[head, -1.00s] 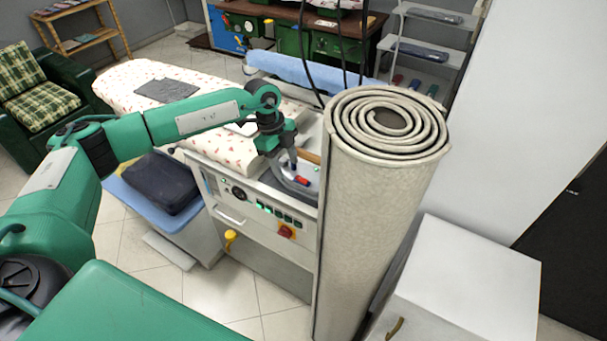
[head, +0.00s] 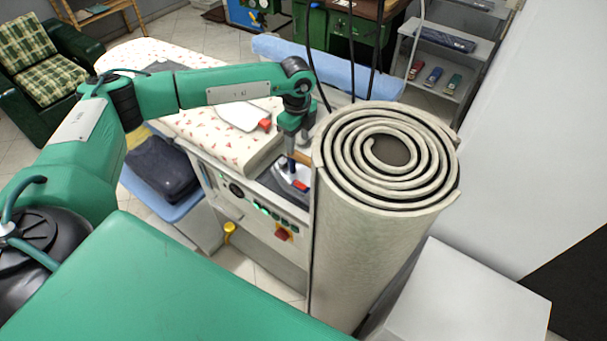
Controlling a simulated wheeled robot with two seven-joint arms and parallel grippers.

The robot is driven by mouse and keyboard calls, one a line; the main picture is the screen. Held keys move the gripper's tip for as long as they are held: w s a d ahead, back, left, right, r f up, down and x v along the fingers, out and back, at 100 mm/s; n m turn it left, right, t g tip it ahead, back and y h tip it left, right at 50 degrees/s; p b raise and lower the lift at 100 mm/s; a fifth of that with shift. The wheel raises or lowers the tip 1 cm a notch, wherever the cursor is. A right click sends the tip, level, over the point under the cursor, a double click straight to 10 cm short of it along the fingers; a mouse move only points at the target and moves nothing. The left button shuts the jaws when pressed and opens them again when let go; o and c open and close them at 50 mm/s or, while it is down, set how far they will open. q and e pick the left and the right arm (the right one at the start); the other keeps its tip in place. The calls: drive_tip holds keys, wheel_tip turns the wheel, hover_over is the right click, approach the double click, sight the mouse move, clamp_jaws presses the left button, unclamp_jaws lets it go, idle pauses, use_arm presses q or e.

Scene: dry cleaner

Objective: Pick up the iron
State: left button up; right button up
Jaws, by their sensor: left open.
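The iron (head: 299,184), with a dark and pale body and a red part, sits on the metal rest at the right end of the ironing table, just left of the tall roll. My left gripper (head: 291,158) points down over the iron, its fingers at the iron's upper part. The gripper is open; I cannot tell whether the fingers are around the handle or only above it. The roll hides part of the iron's right side. My right gripper is out of view.
A tall rolled carpet (head: 345,230) stands close right of the iron. The ironing table has a patterned padded top (head: 215,135) and a front control panel (head: 255,207). Folded dark cloth (head: 163,168) lies on a lower blue shelf. A white cabinet (head: 470,300) stands at front right.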

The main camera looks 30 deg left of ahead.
sight(302, 155)
use_arm(q)
wheel_tip(302, 155, down, 4)
drive_tip(key=shift+r+p, duration=0.1)
drive_tip(key=shift+p, duration=0.35)
drive_tip(key=shift+w+f, duration=0.1)
drive_tip(key=shift+f, duration=0.15)
drive_tip(key=shift+d+f+p, duration=0.3)
drive_tip(key=shift+f+p, duration=0.25)
drive_tip(key=shift+p, duration=0.2)
drive_tip(key=f, duration=0.1)
drive_tip(key=f+p, duration=0.1)
drive_tip(key=f, duration=0.1)
drive_tip(key=shift+w+d+f+p, duration=0.15)
drive_tip(key=shift+d+p, duration=0.1)
drive_tip(key=shift+p, duration=0.05)
drive_tip(key=shift+f, duration=0.4)
clamp_jaws()
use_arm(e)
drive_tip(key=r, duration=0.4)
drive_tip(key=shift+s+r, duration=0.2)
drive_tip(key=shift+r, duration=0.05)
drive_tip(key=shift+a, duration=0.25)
